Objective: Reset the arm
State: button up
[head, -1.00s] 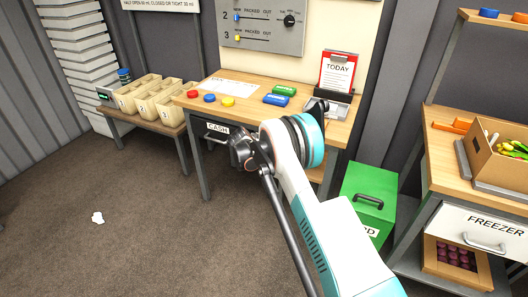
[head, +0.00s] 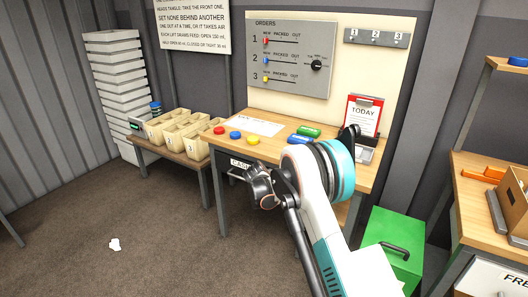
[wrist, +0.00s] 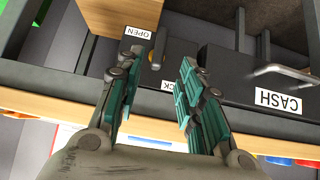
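My arm reaches up from the bottom of the head view, bent at a teal-ringed joint. My gripper (head: 262,188) is in front of the wooden desk (head: 362,187), near its CASH drawer (head: 240,165). In the wrist view my gripper (wrist: 158,72) has its two teal-padded fingers apart with nothing between them. Behind the fingers are the desk's underside, a drawer handle and the CASH label (wrist: 277,101), which appears upside down.
On the desk are red (head: 218,130), blue and yellow buttons, green and blue blocks, and a TODAY clipboard (head: 363,116). A green box (head: 385,250) stands right of the desk. Numbered bins (head: 163,127) stand left. Open floor with a white scrap (head: 115,244) lies at front left.

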jog(key=s+d+r+n+y, duration=0.1)
jog(key=s+d+r, duration=0.1)
jog(key=s+r, duration=0.7)
jog(key=s+d+r+n+y, duration=0.15)
jog(key=s+r, duration=0.25)
jog(key=r, duration=0.9)
jog(key=s+d+r+n, duration=0.1)
jog(key=s+r, duration=0.3)
jog(key=s, duration=0.4)
jog(key=s+d+r+n, duration=0.1)
jog(key=s+r, duration=0.3)
jog(key=s, duration=0.4)
jog(key=s+f+n+y, duration=0.2)
jog(key=s+f+y, duration=0.1)
jog(key=s, duration=2.2)
jog(key=shift+a+f+n, duration=0.15)
jog(key=shift+a+n, duration=0.15)
jog(key=shift+n, duration=0.05)
